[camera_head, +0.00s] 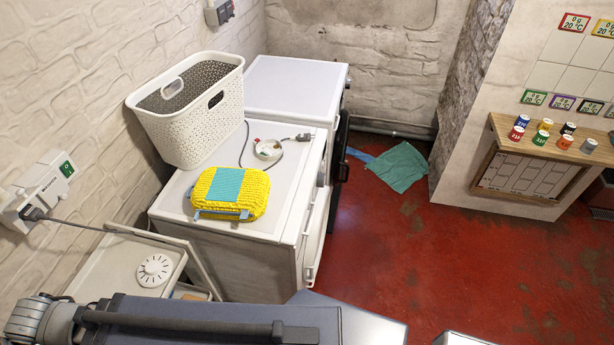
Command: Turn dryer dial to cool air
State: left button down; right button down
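A round white dial (155,270) with dark marks around it sits on a pale panel (102,276) at the lower left. It looks like the dryer dial, but I cannot read its marks or tell its setting. A grey link of my own arm crosses the bottom left, below the dial and apart from it in the picture. Neither of my grippers shows in the head view.
White appliances (255,185) stand along the left wall, carrying a white basket (195,125), a yellow and blue bundle (231,192) and a coiled cable. A cloth (400,167) lies on the red floor (440,250). A wooden shelf (545,145) holds several spools. The floor between is clear.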

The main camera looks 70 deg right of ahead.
aim_at(321, 178)
jog(key=z, duration=1.65)
jog(key=l+z, duration=0.3)
jog(key=i+l+z, duration=0.1)
jog(key=z, duration=0.2)
jog(key=i+l+z, duration=0.1)
jog(key=l, duration=0.3)
jog(key=i+l, duration=0.25)
jog(key=i+l+z, duration=0.15)
jog(key=l, duration=0.35)
jog(key=i+l+z, duration=0.1)
jog(key=i+l, duration=0.15)
jog(key=l, duration=0.1)
